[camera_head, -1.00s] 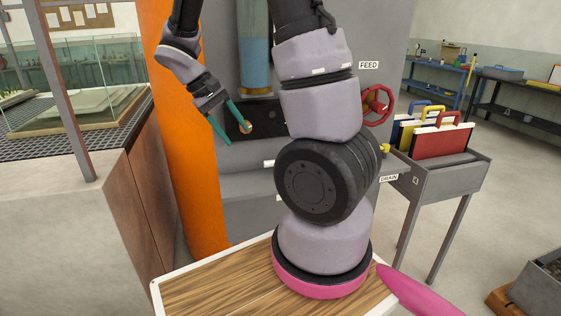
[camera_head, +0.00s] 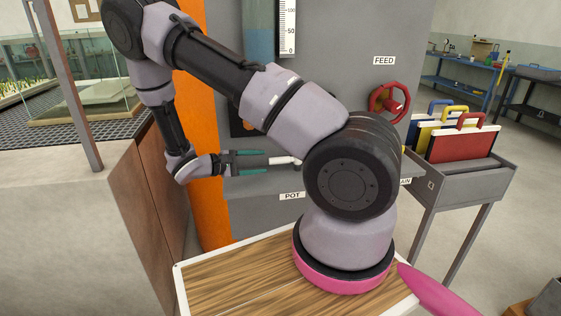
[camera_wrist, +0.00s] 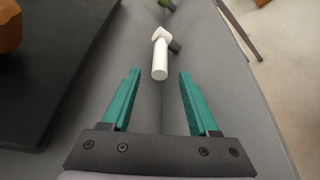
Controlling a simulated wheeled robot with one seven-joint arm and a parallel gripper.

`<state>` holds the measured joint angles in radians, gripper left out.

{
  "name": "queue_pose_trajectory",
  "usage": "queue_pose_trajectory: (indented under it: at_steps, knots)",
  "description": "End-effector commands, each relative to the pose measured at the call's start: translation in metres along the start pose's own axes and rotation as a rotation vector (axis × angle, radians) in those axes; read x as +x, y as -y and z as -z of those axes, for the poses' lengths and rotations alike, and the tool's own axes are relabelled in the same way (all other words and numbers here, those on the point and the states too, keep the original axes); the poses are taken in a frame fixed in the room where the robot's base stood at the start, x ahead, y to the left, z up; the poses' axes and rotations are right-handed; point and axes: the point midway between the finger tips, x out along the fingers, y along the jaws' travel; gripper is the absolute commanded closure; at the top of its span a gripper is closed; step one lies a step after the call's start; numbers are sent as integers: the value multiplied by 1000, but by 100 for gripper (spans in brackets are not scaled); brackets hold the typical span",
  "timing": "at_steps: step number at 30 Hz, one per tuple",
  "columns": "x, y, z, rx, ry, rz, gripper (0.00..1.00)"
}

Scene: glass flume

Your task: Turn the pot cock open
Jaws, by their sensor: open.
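The pot cock shows as a white lever handle (camera_wrist: 160,60) in the wrist view, standing out from a grey panel with a dark stub beside its far end. In the head view a short piece of the white handle (camera_head: 285,160) shows just above the POT label (camera_head: 291,196); my arm hides the rest. My gripper (camera_head: 267,162) is open, its teal fingers pointing right at the handle. In the wrist view my gripper (camera_wrist: 160,74) has the handle's near end centred between its fingertips, with clear space on both sides. It seems not to touch.
A red FEED handwheel (camera_head: 389,102) is on the panel right of my arm. A dark block (camera_wrist: 60,60) with an orange-brown part (camera_wrist: 9,25) fills the wrist view's left side. A folder rack (camera_head: 465,180) stands at right.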

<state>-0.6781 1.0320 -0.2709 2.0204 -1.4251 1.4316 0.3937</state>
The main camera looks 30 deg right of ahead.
Motion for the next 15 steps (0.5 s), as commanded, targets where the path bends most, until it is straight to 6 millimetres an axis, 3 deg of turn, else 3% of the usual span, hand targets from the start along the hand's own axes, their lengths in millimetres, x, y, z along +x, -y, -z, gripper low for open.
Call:
queue_pose_trajectory:
  at_steps: [9,15]
  knots:
    - [61,1,-2,-2,4,3,39]
    - [80,0,-1,0,2,2,39]
